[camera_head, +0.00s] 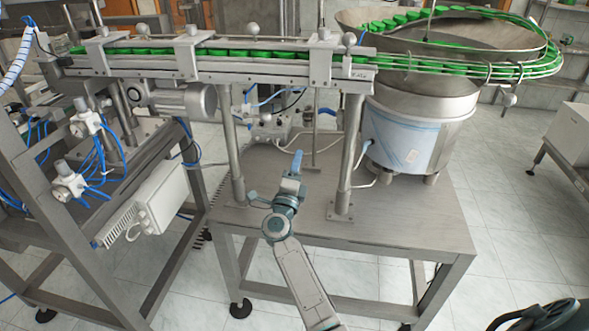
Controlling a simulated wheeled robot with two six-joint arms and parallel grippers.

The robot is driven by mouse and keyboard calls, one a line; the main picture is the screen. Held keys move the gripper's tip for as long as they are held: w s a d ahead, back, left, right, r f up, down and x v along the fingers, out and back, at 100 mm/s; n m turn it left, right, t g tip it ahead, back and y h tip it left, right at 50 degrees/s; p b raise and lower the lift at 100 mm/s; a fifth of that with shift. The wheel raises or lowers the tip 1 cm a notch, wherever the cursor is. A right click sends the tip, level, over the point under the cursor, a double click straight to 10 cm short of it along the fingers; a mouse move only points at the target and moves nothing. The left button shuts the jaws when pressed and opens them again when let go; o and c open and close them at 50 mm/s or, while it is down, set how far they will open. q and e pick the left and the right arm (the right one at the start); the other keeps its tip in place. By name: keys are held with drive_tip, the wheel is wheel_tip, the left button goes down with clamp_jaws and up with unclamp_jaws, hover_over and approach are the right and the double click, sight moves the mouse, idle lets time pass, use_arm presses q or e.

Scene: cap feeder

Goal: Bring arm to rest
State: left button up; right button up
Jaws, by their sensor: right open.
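My right arm comes in from the bottom edge, a little right of the middle. Its gripper (296,160) is open, in front of and over the metal table (420,228) of the cap feeder. Nothing shows between its fingers, which look small and bluish from here. My left gripper is not in this view.
A rail of green caps (150,50) runs above on two posts (350,150), which stand on either side of my gripper. A steel bowl feeder (425,115) stands at right. A frame with blue hoses (85,150) and a white box (160,197) is at left.

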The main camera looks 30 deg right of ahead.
drive_tip(key=shift+w+a+f+n+y, duration=0.15)
drive_tip(key=shift+f+n+y, duration=0.15)
drive_tip(key=shift+f+n, duration=0.25)
drive_tip(key=shift+f, duration=0.1)
